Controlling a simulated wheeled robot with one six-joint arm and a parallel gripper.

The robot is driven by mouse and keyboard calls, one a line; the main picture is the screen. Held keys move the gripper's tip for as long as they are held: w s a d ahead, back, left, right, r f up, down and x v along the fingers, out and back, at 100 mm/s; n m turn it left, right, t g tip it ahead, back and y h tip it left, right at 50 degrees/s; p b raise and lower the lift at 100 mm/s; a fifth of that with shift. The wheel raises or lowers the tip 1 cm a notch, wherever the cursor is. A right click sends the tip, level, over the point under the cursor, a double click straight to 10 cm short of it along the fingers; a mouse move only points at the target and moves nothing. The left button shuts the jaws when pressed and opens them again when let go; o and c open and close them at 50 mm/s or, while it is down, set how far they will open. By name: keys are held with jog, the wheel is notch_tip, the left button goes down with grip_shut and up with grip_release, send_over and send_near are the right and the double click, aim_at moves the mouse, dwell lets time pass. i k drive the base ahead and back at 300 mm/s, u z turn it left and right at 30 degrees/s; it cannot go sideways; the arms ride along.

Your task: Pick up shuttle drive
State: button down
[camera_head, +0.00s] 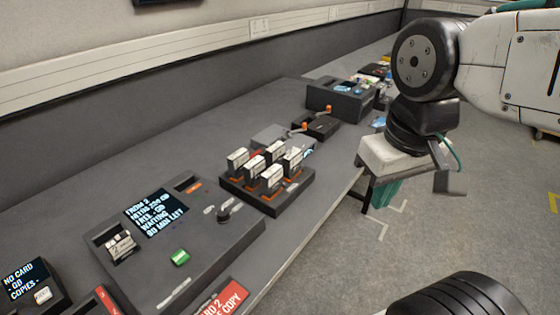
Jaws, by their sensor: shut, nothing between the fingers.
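Several upright drives or cartridges with white labels and orange bases (265,167) stand in a black rack (268,204) on the grey bench. Another small labelled piece (120,246) sits in a slot at the left of the dark console (190,250). I cannot tell which of these is the shuttle drive, as the labels are too small to read. My gripper (384,194) hangs below the white wrist block, to the right of the rack and past the bench's front edge. It is shut and empty, well apart from the drives.
The console has a lit screen (155,212), a green button (180,257) and a black knob (223,213). A small display box (35,284) stands at lower left. Dark boxes (340,100) stand farther along the bench. The floor (345,265) on the right is open.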

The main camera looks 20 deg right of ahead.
aim_at(275, 153)
jog(key=k, duration=1.3)
jog(key=z, duration=0.7)
jog(key=i, duration=0.75)
jog(key=z, duration=0.65)
jog(key=i, duration=1.4)
jog(key=u, duration=1.35)
jog(key=i, duration=0.55)
jog(key=u, duration=0.6)
